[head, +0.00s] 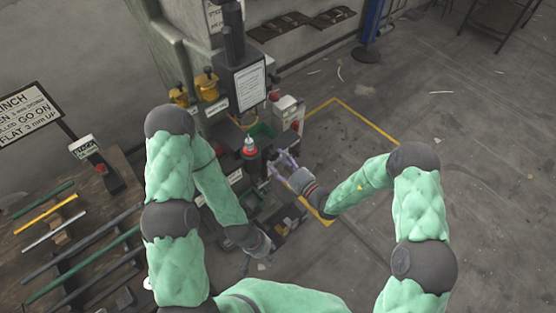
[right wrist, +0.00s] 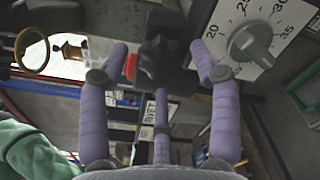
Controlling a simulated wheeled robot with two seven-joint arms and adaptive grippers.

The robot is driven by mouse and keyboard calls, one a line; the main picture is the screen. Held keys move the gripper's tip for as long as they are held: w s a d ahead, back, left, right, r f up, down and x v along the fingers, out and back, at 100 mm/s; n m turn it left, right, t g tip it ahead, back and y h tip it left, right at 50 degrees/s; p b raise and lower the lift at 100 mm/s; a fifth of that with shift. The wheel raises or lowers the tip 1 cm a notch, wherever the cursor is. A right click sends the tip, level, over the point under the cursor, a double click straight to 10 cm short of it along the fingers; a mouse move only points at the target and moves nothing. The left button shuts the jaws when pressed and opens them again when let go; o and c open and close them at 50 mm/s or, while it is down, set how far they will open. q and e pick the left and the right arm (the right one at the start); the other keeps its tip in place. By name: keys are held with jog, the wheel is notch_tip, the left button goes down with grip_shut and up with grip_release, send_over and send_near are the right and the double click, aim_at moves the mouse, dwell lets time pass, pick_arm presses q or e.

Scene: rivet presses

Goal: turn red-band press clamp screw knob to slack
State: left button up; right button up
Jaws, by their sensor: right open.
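The press (head: 250,163) with a red band stands in the middle of the head view, dark with a pale top. My right gripper (head: 281,168) is beside it on the right, its purple fingers apart. In the right wrist view, a black lobed knob (right wrist: 160,62) sits between the spread fingertips of my right gripper (right wrist: 159,58); I cannot tell whether they touch it. A red part (right wrist: 130,67) shows just left of the knob. My left gripper (head: 264,248) is low, in front of the press; its fingers are too small to read.
A grey dial (right wrist: 255,40) with numbers is close to the right fingertip in the right wrist view. Yellow-topped units (head: 207,85) and a white sheet (head: 250,86) stand behind the press. A rack of rods (head: 60,225) is at the left. The floor at the right is open.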

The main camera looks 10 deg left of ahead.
jog(key=shift+x, duration=0.8)
jog(key=shift+c, duration=0.2)
jog(key=c, duration=1.1)
